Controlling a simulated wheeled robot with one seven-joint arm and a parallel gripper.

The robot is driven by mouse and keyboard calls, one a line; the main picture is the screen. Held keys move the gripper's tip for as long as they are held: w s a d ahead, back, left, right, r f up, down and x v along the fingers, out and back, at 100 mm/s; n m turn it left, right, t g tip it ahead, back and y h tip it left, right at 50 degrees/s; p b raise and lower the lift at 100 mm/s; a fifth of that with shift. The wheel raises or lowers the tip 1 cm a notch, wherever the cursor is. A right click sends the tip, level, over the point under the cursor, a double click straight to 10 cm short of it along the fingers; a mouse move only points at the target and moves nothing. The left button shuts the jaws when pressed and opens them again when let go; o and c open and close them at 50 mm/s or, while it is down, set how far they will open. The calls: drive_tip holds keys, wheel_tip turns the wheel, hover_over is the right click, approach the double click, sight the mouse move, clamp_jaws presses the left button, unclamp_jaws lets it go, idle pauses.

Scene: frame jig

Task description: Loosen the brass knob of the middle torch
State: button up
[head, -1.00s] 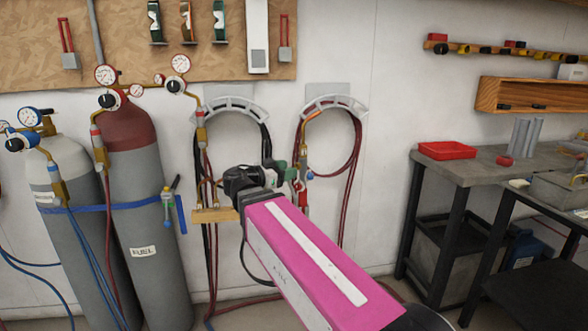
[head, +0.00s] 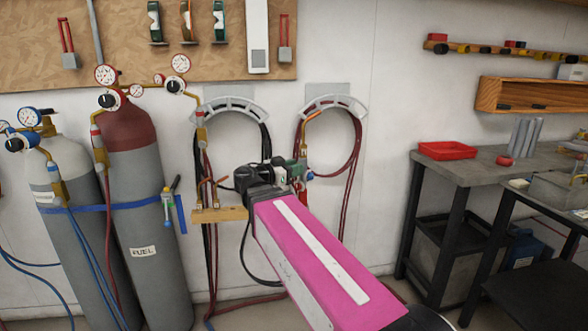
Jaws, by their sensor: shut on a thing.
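The wooden torch rack (head: 220,214) is on the wall below the hose hangers, and my arm hides its right part. A copper-coloured torch tube (head: 212,181) shows at its left. My gripper (head: 304,174) is beside a torch with red and blue parts (head: 300,187), in front of the right hose loop. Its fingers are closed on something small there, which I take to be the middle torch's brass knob. The knob is hidden by my gripper, and how far it is turned cannot be seen.
Two strapped gas cylinders (head: 146,210) with gauges stand at left. Dark red hoses (head: 349,180) hang close to my gripper. A grey workbench (head: 462,167) with a red tray (head: 447,150) stands at right. Bare wall lies between hoses and bench.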

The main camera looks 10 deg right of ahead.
drive_tip(key=shift+n+h, duration=0.3)
drive_tip(key=shift+n, duration=0.4)
drive_tip(key=o, duration=0.9)
drive_tip(key=v, duration=1.1)
drive_tip(key=shift+d, duration=0.1)
